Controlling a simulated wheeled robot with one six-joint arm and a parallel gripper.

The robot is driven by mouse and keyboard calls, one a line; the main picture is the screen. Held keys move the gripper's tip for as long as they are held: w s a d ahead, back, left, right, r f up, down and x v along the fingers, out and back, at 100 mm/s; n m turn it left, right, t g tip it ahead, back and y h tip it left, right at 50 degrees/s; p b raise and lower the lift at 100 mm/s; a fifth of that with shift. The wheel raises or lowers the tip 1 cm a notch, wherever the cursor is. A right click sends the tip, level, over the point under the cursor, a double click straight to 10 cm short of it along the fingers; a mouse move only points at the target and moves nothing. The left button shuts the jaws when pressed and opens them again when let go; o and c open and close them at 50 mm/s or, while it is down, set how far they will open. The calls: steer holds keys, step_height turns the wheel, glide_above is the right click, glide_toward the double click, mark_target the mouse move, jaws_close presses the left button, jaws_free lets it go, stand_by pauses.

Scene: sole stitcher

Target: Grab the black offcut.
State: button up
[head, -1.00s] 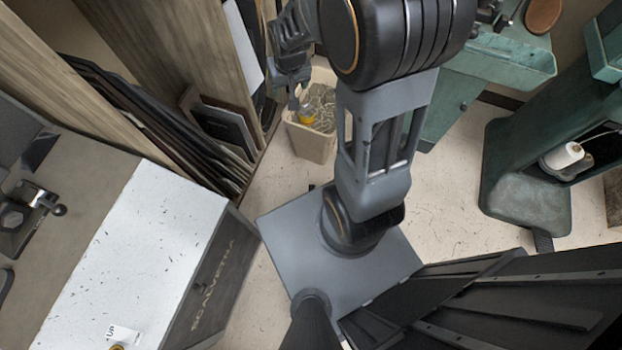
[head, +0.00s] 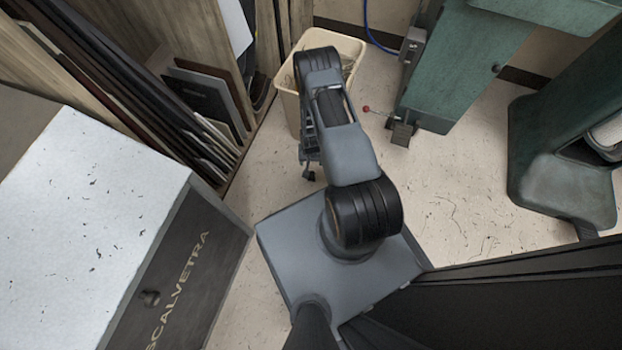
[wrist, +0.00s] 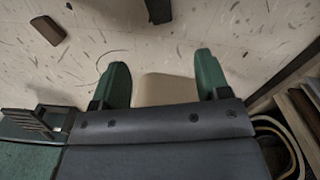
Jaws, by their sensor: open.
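A dark, nearly black piece (wrist: 158,10) lies on the pale floor at the top edge of the wrist view, partly cut off; it looks like the black offcut. My gripper (wrist: 163,82) is open, its two green fingertips apart and pointing toward the floor. The dark piece is beyond the fingertips, not between them. A plain beige piece (wrist: 166,88) shows between the fingers; I cannot tell whether they touch it. In the head view my gripper is low in front of the bin, mostly hidden by my arm.
A brown piece (wrist: 48,30) lies on the floor at upper left. The cream bin (head: 350,47) stands just behind my arm. Leaning boards (head: 215,95) and a white-topped cabinet (head: 75,190) are left, green machines (head: 465,65) right. Speckled floor (head: 445,185) is clear between.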

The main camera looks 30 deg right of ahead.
steer(key=b, duration=0.3)
glide_above(311, 174)
step_height(311, 174, down, 8)
steer(key=shift+s+r, duration=0.1)
steer(key=shift+r, duration=0.15)
step_height(311, 174, down, 5)
steer(key=b, duration=0.3)
steer(key=shift+f, duration=0.15)
steer(key=c, duration=1)
steer(key=shift+r, duration=0.2)
